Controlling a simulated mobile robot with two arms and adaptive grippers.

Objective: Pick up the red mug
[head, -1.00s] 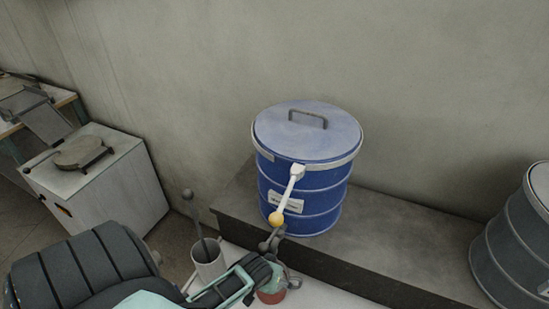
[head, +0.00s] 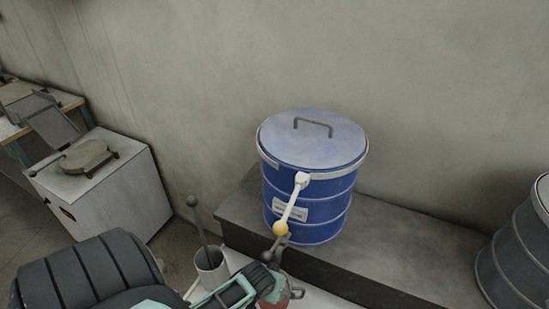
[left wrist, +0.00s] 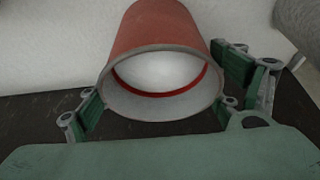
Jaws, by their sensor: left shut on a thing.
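The red mug (left wrist: 160,30) is large in the left wrist view, with its pale rim and white inside facing the camera. My left gripper (left wrist: 160,108) is shut on it, with green finger pads on both sides near the rim. In the head view, the left gripper (head: 268,284) is at the bottom, and only a small red part of the mug (head: 273,304) shows below it, cut by the picture edge. Whether the mug is off the surface cannot be seen. My right gripper is not in view.
A blue drum (head: 308,200) with a white tap lever and yellow knob stands on a dark ledge (head: 400,240) just behind the gripper. A white holder (head: 211,272) with a ladle is to the left. A white cabinet (head: 105,200) stands farther left, a grey drum (head: 520,250) right.

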